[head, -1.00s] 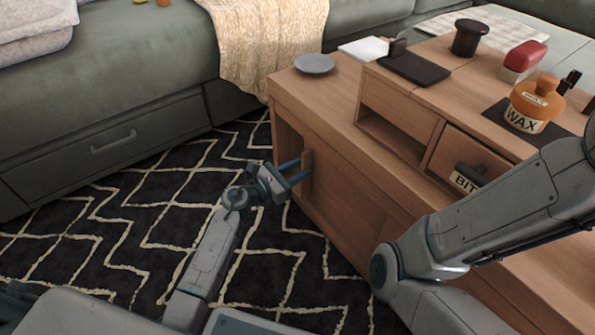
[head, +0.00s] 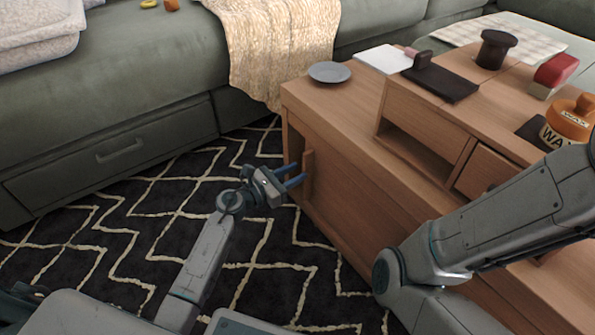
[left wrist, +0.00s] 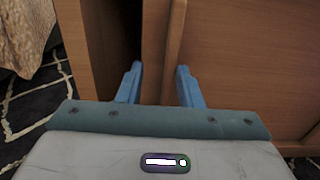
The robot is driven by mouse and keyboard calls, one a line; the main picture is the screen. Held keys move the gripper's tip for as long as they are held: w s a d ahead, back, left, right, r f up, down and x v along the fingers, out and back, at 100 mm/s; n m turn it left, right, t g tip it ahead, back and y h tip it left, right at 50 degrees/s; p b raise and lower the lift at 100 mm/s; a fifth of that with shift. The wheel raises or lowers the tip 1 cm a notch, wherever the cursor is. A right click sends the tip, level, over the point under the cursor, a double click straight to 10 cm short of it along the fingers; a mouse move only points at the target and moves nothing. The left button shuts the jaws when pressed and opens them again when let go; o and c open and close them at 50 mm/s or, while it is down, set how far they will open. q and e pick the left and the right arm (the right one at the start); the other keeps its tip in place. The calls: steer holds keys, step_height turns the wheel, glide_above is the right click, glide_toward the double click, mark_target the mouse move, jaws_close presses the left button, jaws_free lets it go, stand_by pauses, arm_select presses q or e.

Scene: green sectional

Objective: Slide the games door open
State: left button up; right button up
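The games door (head: 345,200) is a wooden panel low in the end part of the wooden cabinet, with a dark gap (head: 295,147) at its left side. An upright wooden handle strip (head: 308,174) stands out near the door's left edge; it also shows in the left wrist view (left wrist: 173,45). My left gripper (head: 292,178) is at this handle. In the left wrist view its blue fingers (left wrist: 158,85) are apart, with the handle strip between them, closer to the right finger. Contact cannot be told. My right gripper is out of view.
The cabinet top (head: 350,110) carries a grey plate (head: 329,72), a dark block (head: 440,80) and an orange wax jar (head: 570,120). A green sofa (head: 150,90) stands behind. Patterned rug (head: 130,215) covers the open floor at left. My right arm crosses before the cabinet.

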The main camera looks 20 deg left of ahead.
arm_select(q)
steer(key=b+v, duration=0.1)
steer(key=v, duration=0.9)
steer(key=shift+s+a, duration=0.2)
steer(key=shift+s, duration=0.05)
stand_by(0.4)
stand_by(0.4)
steer(key=x, duration=0.3)
steer(key=p+x, duration=0.1)
steer(key=x, duration=0.3)
steer(key=d+p+x, duration=0.1)
steer(key=x, duration=0.3)
steer(key=shift+s+r, duration=0.2)
steer(key=shift+s, duration=0.05)
steer(key=shift+w+d+r, duration=0.15)
steer(key=shift+w+d, duration=0.3)
steer(key=shift+w, duration=0.1)
jaws_close()
